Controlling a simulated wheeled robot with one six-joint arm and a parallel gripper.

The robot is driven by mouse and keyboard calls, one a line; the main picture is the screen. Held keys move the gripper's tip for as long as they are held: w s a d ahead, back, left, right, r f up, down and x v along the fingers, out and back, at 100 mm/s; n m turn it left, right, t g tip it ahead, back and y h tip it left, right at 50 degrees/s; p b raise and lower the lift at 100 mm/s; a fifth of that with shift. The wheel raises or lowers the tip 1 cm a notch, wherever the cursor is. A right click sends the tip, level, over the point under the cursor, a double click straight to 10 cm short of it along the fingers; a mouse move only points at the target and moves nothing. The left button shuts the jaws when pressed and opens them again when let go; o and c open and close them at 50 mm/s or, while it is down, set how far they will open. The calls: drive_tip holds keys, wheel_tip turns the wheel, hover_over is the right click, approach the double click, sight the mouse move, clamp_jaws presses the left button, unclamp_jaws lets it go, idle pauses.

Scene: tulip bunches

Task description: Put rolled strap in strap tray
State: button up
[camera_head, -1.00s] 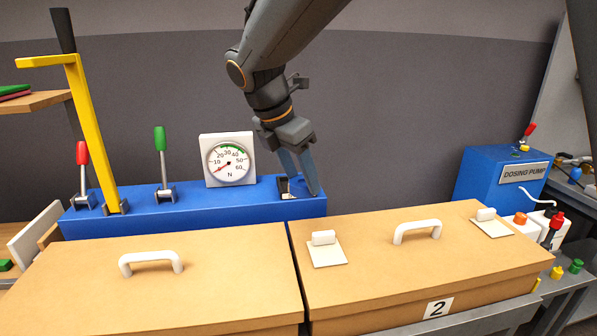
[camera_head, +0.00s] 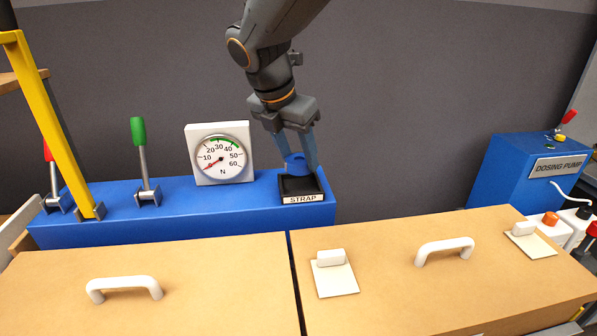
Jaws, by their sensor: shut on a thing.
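The black strap tray (camera_head: 300,187), labelled STRAP on its front, sits at the right end of the blue bench block. The rolled strap (camera_head: 295,162) is a small blue roll just above the tray's back part. My gripper (camera_head: 297,164) points down over the tray and is shut on the strap, with one blue-grey finger on each side of it. I cannot tell whether the strap touches the tray floor.
A white dial gauge (camera_head: 219,154) stands left of the tray on the blue block (camera_head: 180,206). A green-handled lever (camera_head: 142,160) and a yellow lever (camera_head: 52,122) are further left. Two tan lidded boxes with white handles (camera_head: 125,288) fill the foreground. A blue dosing pump (camera_head: 520,172) stands right.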

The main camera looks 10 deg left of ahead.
sight(294, 162)
drive_tip(key=shift+f+p, duration=0.4)
drive_tip(key=shift+f, duration=2.05)
drive_tip(key=shift+f, duration=0.15)
drive_tip(key=o, duration=0.8)
drive_tip(key=shift+o, duration=0.2)
drive_tip(key=shift+a+r, duration=0.1)
drive_tip(key=shift+r, duration=0.45)
drive_tip(key=b+v, duration=0.1)
drive_tip(key=v, duration=1)
drive_tip(key=shift+s+b, duration=0.2)
drive_tip(key=shift+b, duration=0.2)
